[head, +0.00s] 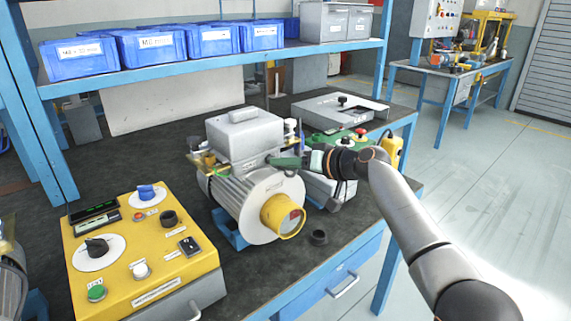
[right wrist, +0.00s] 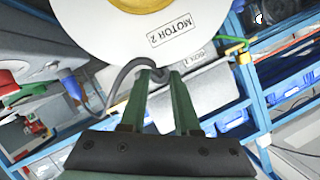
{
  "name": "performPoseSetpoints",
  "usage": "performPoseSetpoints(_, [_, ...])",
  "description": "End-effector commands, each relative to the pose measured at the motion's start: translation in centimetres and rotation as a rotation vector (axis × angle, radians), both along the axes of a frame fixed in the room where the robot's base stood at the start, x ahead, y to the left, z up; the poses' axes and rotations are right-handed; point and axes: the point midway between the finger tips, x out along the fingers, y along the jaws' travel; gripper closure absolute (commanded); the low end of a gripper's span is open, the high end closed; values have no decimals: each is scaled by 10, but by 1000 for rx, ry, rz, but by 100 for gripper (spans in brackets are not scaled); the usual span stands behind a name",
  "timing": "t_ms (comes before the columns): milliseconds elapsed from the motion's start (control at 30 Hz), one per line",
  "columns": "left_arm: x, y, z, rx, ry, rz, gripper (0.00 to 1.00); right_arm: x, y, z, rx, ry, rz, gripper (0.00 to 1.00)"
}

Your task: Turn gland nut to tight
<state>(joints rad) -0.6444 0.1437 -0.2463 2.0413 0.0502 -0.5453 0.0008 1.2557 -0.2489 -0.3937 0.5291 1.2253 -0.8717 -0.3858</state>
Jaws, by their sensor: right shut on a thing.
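The motor (head: 255,200) is a grey finned cylinder with a yellow end cap and a grey terminal box (head: 245,133) on top. In the right wrist view its pale round end, labelled MOTOR 2 (right wrist: 125,35), fills the top. My right gripper (head: 283,162) has green fingers and reaches the terminal box side from the right. In the right wrist view its fingertips (right wrist: 160,76) are shut on the dark gland nut (right wrist: 160,73), which is mostly hidden between them. A dark cable (right wrist: 118,78) curves away left from there. My left gripper is not seen.
A yellow control panel (head: 140,255) with knobs and buttons stands at the left of the bench. A small black ring (head: 318,237) lies near the front edge. Blue bins (head: 150,45) line the shelf above. A grey box (head: 335,110) sits at the back right.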

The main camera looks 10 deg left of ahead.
Motion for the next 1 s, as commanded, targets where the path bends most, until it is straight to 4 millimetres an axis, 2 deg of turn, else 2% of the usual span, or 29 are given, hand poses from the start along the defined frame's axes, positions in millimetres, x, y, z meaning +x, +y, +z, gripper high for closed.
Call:
performPoseSetpoints(67, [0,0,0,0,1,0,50,0,0,0,-1,1,1,100])
performPoseSetpoints(100, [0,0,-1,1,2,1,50,0,0,0,-1,1,1,69])
performPoseSetpoints(367, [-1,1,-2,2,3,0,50,0,0,0,-2,0,0,40])
performPoseSetpoints(767, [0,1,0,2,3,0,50,-1,-3,2,1,0,1,40])
performPoseSetpoints(1000, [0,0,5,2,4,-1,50,-8,-19,8,0,-2,0,40])
